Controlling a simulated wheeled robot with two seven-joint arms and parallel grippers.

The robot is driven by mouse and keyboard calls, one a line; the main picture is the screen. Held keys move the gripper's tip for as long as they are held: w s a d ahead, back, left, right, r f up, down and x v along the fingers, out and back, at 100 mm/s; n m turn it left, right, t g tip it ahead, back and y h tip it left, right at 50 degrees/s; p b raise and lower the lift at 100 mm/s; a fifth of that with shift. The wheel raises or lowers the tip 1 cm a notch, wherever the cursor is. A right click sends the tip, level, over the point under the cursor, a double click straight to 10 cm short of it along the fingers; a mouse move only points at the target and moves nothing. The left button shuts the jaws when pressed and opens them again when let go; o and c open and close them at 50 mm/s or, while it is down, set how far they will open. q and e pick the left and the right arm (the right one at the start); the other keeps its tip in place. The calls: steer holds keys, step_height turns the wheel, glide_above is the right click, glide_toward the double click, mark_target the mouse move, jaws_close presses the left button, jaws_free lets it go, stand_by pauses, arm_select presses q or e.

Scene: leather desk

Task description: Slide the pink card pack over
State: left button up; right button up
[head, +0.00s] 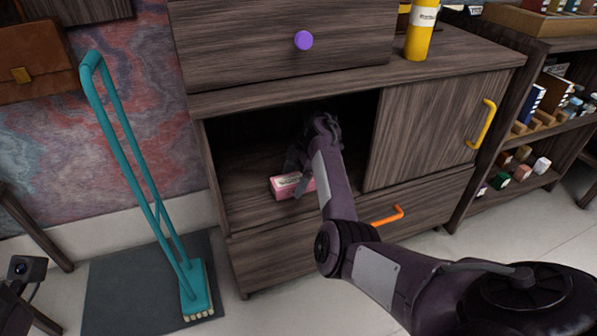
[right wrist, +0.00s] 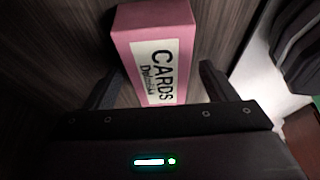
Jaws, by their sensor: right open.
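The pink card pack (head: 284,186) lies on the floor of the open cabinet compartment, towards its front. In the right wrist view the pack (right wrist: 155,40) shows its pink top and a white label reading "CARDS". My right gripper (head: 300,175) reaches into the compartment at the pack; the arm hides part of the pack's right end. In the right wrist view the gripper (right wrist: 160,85) is open, with one finger on each side of the pack and gaps visible. Whether a finger touches it I cannot tell. A dark part with a lens at the lower left seems to be my left wrist; its fingers are unclear.
The cabinet's sliding door (head: 425,125) with a yellow handle covers the right half. A drawer with an orange handle (head: 387,215) lies below, and one with a purple knob (head: 303,41) above. A yellow bottle (head: 421,30) stands on top. A teal broom-like tool (head: 150,200) stands left.

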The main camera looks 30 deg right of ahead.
steer(key=shift+a+f, duration=0.15)
steer(key=shift+f, duration=0.2)
steer(key=shift+c, duration=0.2)
